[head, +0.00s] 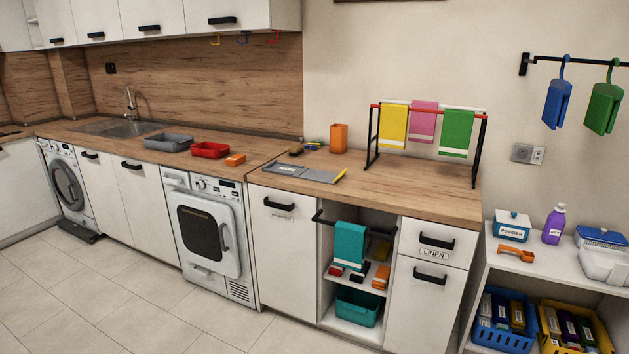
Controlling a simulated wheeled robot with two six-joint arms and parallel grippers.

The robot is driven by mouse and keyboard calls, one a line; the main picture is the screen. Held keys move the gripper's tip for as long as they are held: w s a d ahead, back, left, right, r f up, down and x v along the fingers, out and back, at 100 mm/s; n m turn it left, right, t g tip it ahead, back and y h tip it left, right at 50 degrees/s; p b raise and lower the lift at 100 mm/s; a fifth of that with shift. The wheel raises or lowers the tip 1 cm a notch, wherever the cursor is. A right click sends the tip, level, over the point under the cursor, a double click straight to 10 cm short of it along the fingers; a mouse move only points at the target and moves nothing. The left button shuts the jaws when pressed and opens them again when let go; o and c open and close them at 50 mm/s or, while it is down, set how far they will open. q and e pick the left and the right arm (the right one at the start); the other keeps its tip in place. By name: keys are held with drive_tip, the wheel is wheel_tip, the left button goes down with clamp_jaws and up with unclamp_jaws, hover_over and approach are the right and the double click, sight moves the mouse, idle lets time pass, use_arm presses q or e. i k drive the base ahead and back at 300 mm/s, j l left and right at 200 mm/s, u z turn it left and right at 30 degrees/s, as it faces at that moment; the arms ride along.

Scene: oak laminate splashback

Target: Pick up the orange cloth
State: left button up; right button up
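A small orange folded piece (236,160), which looks like a cloth, lies on the wooden worktop just right of a red tray (210,150). Another orange piece (381,276) sits on the open shelf under the worktop, at the right among small dark and red items; it may also be a folded cloth. I cannot tell for certain which one is the orange cloth. Neither of my grippers is in the head view.
A grey tray (168,142), an orange container (339,138), a grey flat board (305,173) and a drying rack (425,130) with yellow, pink and green cloths stand on the worktop. A teal towel (349,246) hangs before the open shelf. The floor (130,300) is clear.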

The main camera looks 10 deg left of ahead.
sight(237, 159)
drive_tip(key=i+j+u, duration=0.2)
drive_tip(key=i+u, duration=0.2)
drive_tip(key=i, duration=0.25)
drive_tip(key=i+u, duration=0.4)
drive_tip(key=i, duration=0.25)
drive_tip(key=i+l+u, duration=0.25)
drive_tip(key=i+u, duration=0.15)
drive_tip(key=i, duration=0.25)
